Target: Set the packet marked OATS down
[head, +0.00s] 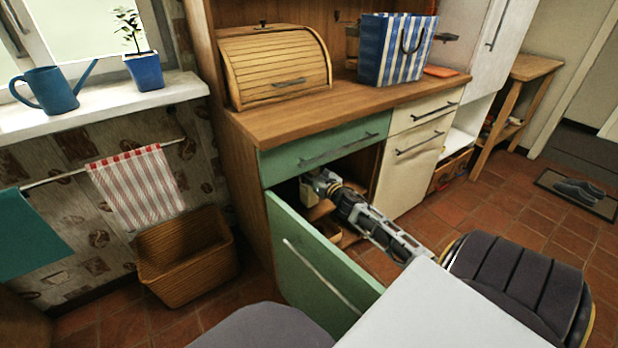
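My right arm reaches from the lower right into the open cupboard (375,160) under the green drawer. Its gripper (312,186) is inside the cupboard, near the left side of the opening. A small pale beige shape (308,198) shows at the gripper's fingers. It may be the packet, but no OATS marking can be read and most of it is hidden. The fingers are too small and too covered to tell whether they are open or shut. My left gripper is not in view.
The green cupboard door (318,268) stands open in front, left of my arm. The green drawer (325,150) is just above the gripper. The wooden counter (350,108) holds a bread box (275,68) and a striped bag (392,50). A wicker basket (185,258) stands left.

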